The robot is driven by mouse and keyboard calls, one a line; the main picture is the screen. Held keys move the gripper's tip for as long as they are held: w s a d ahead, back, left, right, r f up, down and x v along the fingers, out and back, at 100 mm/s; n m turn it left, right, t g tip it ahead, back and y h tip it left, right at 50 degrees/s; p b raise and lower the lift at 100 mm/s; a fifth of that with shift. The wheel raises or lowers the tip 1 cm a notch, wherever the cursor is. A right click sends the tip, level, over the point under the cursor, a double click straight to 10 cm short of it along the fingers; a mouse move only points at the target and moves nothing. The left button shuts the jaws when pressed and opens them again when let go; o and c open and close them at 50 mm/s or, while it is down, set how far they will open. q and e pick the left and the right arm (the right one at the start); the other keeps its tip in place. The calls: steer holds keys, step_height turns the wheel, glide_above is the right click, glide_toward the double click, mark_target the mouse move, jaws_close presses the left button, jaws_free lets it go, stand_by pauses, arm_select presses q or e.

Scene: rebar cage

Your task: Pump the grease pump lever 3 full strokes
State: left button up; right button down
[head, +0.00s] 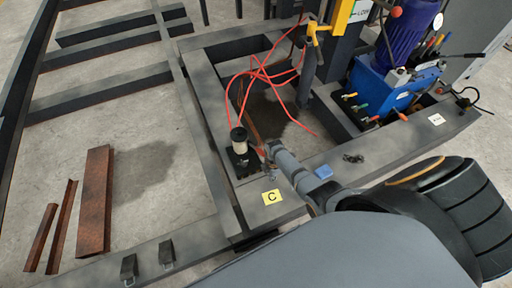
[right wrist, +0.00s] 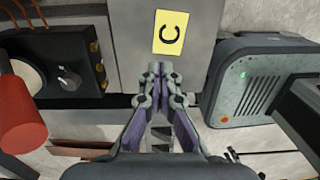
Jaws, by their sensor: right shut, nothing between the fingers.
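The grease pump is a small black block (head: 241,160) with a pale cylinder (head: 239,139) on top, on the grey frame in the head view. In the right wrist view its black body (right wrist: 65,72), with a round knob and brass fittings, lies left of my fingers. A red cylindrical grip (right wrist: 22,115), apparently the lever's, shows at the left edge there. My right gripper (head: 270,152) is just right of the pump in the head view. In the wrist view its fingers (right wrist: 158,70) are together and empty, apart from the red grip. My left gripper is not in view.
A yellow "C" label (head: 271,197) lies on the frame beside the pump. Red hoses (head: 265,72) loop behind it. A blue hydraulic unit (head: 385,85) stands at upper right. A grey box (right wrist: 258,82) with a green light is right of my fingers.

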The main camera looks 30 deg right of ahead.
steer(key=shift+s+f, duration=0.5)
steer(key=shift+s+f, duration=0.1)
steer(key=shift+f, duration=0.05)
steer(key=shift+s+f, duration=0.35)
steer(key=shift+f, duration=0.05)
stand_by(0.4)
steer(key=shift+s+a+f, duration=0.1)
steer(key=shift+s+f, duration=0.4)
steer(key=shift+s+f+b, duration=0.3)
steer(key=shift+s+f, duration=0.15)
steer(key=shift+f, duration=0.05)
